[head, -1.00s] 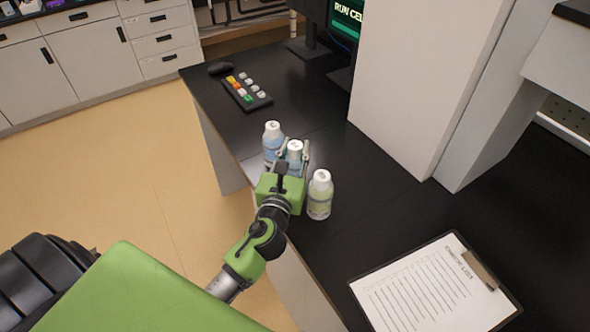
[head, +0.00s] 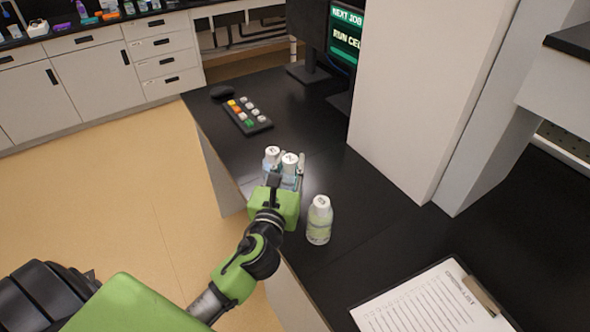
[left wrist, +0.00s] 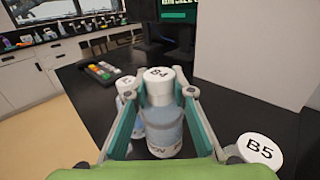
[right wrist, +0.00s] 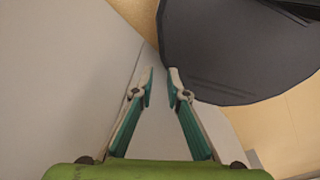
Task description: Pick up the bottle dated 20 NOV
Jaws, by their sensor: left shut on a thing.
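My left gripper (head: 286,168) is shut on a white-capped bottle with a bluish body (head: 290,159). In the left wrist view its cap reads B4 (left wrist: 158,76), and it stands upright between the fingers. Part of its label shows, but I cannot read a date. A second similar bottle (head: 272,154) is just behind and left of it, partly hidden. A third bottle (head: 319,224), with a pale greenish label, stands apart on the right; its cap reads B5 in the left wrist view (left wrist: 260,152). My right gripper (right wrist: 160,80) is empty, its fingertips apart.
The bottles are near the left edge of a black bench (head: 370,240). A keypad with coloured buttons (head: 246,115) and a monitor (head: 345,35) are farther back. A white column (head: 425,90) rises at right. A clipboard (head: 430,300) lies at front right.

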